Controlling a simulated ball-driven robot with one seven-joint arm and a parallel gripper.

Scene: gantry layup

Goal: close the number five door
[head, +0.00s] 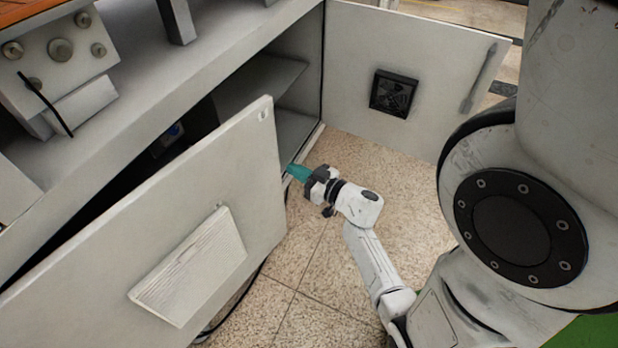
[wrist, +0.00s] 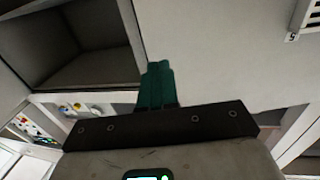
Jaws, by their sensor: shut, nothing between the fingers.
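The number five door (head: 120,235) is a pale grey panel with a white louvred vent, standing open at the left in the head view. In the wrist view the same door (wrist: 215,60) fills the upper right, with a small "5" label (wrist: 292,37) beside the slatted vent. My gripper (head: 291,171) has teal fingers, shut and empty, close to the door's free edge. In the wrist view the fingers (wrist: 157,72) overlap that edge; I cannot tell whether they touch it.
The cabinet interior (head: 255,85) is open behind the door, with a grey shelf. A second open door (head: 345,50) with a black fan grille stands at the upper right. Speckled floor (head: 335,270) is clear around my arm. A dark cable runs on the floor below the door.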

